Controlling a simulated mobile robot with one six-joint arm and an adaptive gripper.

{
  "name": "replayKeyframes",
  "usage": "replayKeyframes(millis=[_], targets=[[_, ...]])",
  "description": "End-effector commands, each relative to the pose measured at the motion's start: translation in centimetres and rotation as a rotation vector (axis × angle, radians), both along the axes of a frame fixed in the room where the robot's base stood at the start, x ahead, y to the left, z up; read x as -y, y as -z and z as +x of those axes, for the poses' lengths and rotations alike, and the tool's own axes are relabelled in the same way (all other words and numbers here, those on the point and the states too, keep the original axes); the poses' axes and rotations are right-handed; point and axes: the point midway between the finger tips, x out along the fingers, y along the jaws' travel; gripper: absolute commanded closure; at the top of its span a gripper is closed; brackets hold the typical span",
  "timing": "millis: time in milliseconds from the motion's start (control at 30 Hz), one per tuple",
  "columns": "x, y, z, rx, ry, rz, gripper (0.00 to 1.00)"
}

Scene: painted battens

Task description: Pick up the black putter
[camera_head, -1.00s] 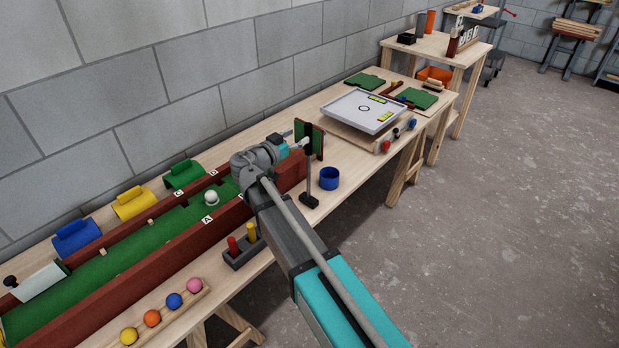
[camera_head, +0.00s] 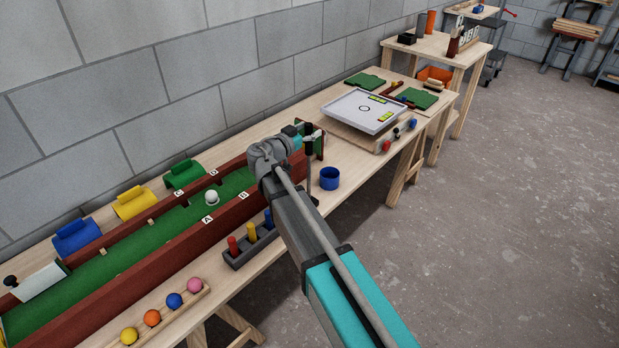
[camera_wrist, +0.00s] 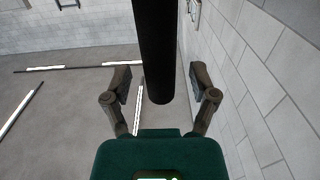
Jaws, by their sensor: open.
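The black putter (camera_head: 309,165) stands upright on the bench beside the far end of the green putting lane, partly hidden by my arm in the head view. In the wrist view a thick black bar, which I take to be the putter's handle (camera_wrist: 155,45), comes down from the top of the picture and ends between my fingers. My gripper (camera_wrist: 160,82) is open, with one finger on each side of the handle and a visible gap on both sides. In the head view my gripper is at the putter's upper part, and contact cannot be told there.
A blue cup (camera_head: 329,179) stands just right of the putter. A grey peg holder (camera_head: 240,257) is near the bench's front edge. The red-walled green lane (camera_head: 110,262) holds a white ball (camera_head: 211,197). A white tilted board (camera_head: 362,110) lies farther along the bench.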

Motion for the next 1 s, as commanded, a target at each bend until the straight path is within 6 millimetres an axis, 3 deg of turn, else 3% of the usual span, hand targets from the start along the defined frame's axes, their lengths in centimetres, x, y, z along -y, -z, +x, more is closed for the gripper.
replayKeyframes(millis=[467, 867, 1000], targets=[[0.0, 0.0, -0.03, 0.0, 0.001, 0.0, 0.25], [0.01, 0.0, -0.04, 0.0, 0.001, 0.0, 0.99], [0.0, 0.0, -0.04, 0.0, 0.001, 0.0, 1.0]])
